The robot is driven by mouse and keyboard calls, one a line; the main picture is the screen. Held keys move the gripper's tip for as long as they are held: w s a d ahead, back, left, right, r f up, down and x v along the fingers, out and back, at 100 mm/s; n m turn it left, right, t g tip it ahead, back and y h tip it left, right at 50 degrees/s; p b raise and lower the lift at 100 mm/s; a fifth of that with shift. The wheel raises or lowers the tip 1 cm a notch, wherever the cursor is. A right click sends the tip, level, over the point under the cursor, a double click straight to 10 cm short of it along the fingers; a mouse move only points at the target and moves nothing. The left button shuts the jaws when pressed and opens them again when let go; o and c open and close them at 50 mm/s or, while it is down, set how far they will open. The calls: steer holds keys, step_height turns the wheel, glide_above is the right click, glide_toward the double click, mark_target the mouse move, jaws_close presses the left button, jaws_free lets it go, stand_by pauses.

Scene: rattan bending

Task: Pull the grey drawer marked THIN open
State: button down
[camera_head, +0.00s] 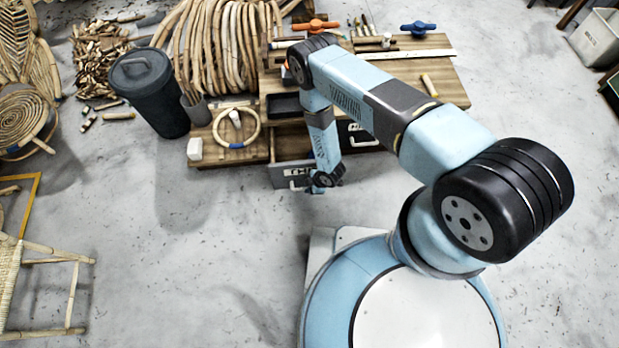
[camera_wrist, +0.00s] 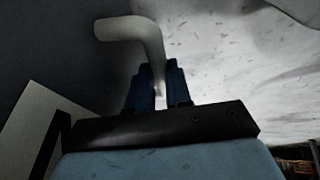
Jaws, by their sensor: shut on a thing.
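The grey drawer (camera_head: 283,172) shows low on the front of the wooden workbench, below and left of centre in the head view. Its label is partly hidden by my wrist, so the whole word cannot be read. A pale handle (camera_head: 296,185) is on its front. My gripper (camera_head: 314,185) is at the right end of that handle. In the wrist view, the bent, pale handle (camera_wrist: 150,35) runs down between the two blue fingers of my gripper (camera_wrist: 158,90), which are shut on it. How far the drawer stands out is hard to tell.
A dark drawer (camera_head: 358,137) with a white label is to the right, partly behind my arm. A dark bin (camera_head: 150,95) and a rattan ring (camera_head: 236,128) on a low shelf are at left. The floor (camera_head: 220,230) before the bench is clear.

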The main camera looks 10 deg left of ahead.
steer(key=shift+s+a+r, duration=0.15)
steer(key=shift+s+a, duration=0.05)
steer(key=shift+s, duration=0.25)
steer(key=shift+w, duration=0.1)
steer(key=c, duration=1.3)
jaws_free()
steer(key=shift+d, duration=0.1)
steer(key=shift+c, duration=0.2)
steer(key=shift+o, duration=1.4)
steer(key=shift+d, duration=0.15)
steer(key=v, duration=1.3)
steer(key=shift+d+r, duration=0.25)
steer(key=shift+r, duration=0.05)
